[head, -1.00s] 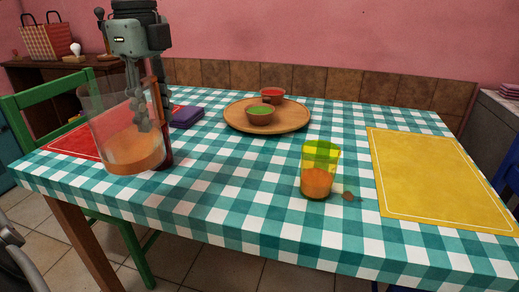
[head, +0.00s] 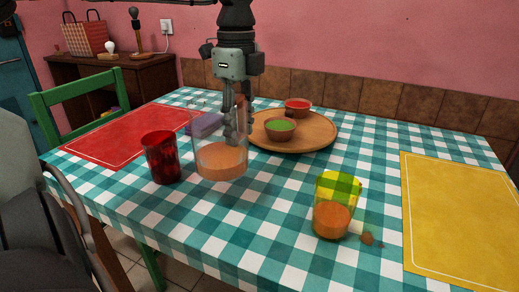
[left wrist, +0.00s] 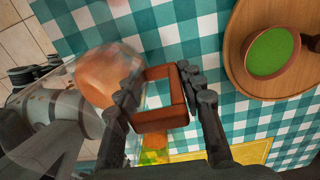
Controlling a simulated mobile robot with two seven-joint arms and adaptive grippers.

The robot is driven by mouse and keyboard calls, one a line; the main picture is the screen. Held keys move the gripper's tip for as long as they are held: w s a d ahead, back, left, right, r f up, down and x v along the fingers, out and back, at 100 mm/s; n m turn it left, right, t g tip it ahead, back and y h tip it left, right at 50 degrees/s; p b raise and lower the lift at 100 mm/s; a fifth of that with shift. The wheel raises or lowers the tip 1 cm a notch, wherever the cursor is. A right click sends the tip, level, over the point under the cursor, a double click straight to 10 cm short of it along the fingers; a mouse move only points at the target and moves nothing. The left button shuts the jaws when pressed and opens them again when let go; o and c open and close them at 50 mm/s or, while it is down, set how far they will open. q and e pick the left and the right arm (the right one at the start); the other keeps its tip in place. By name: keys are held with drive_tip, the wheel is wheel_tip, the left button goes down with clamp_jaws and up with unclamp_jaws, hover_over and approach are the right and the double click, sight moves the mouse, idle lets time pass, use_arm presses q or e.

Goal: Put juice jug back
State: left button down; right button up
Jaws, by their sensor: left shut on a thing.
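The clear juice jug (head: 219,160), with orange juice in its lower part, is upright at the table's left-middle in the head view. My left gripper (head: 237,135) comes down from above behind it. In the left wrist view the jug (left wrist: 105,75) is left of the fingers, and the gripper (left wrist: 163,105) is shut on its brown square handle (left wrist: 160,122). The jug is at or just above the tablecloth; I cannot tell if it touches. My right gripper is not in view.
A dark red cup (head: 162,160) stands left of the jug. A yellow-green glass (head: 334,205) with orange juice stands nearer the front. The checked cloth between is clear.

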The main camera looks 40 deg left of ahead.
use_arm(q)
drive_tip(key=w+f, duration=0.1)
drive_tip(key=w+d, duration=0.1)
drive_tip(key=w+d+f, duration=0.1)
drive_tip(key=w, duration=0.1)
drive_tip(key=shift+f, duration=2.25)
drive_tip(key=shift+f, duration=0.1)
drive_tip(key=c, duration=1)
unclamp_jaws()
wheel_tip(320, 180, up, 12)
drive_tip(key=shift+r+p, duration=0.1)
drive_tip(key=shift+p, duration=0.2)
